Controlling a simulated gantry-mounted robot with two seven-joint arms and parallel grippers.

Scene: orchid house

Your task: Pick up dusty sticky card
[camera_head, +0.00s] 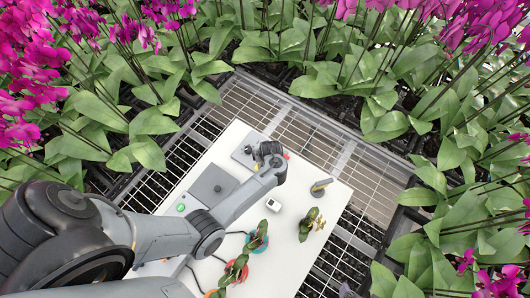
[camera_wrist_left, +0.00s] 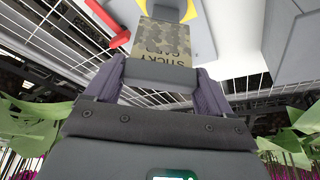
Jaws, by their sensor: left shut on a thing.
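The dusty sticky card (camera_wrist_left: 165,42) shows in the left wrist view as a speckled, grey-and-tan piece with "STICKY CARD" printed on it, upside down in the picture. My left gripper (camera_wrist_left: 160,74) is shut on the card, with one purple-grey finger on each side of its grey lower end. In the head view my left gripper (camera_head: 268,151) is over the far part of the white table (camera_head: 305,178), by a flat grey plate (camera_head: 243,158). The card cannot be made out in the head view. My right gripper is not in view.
A grey box (camera_head: 212,187), a small white device (camera_head: 273,205), a grey round-based stand (camera_head: 320,187) and several small potted plants (camera_head: 308,224) stand on the table. Metal mesh (camera_head: 330,147) surrounds it. Dense orchids crowd the back and sides. A red bar (camera_wrist_left: 108,24) is close in the wrist view.

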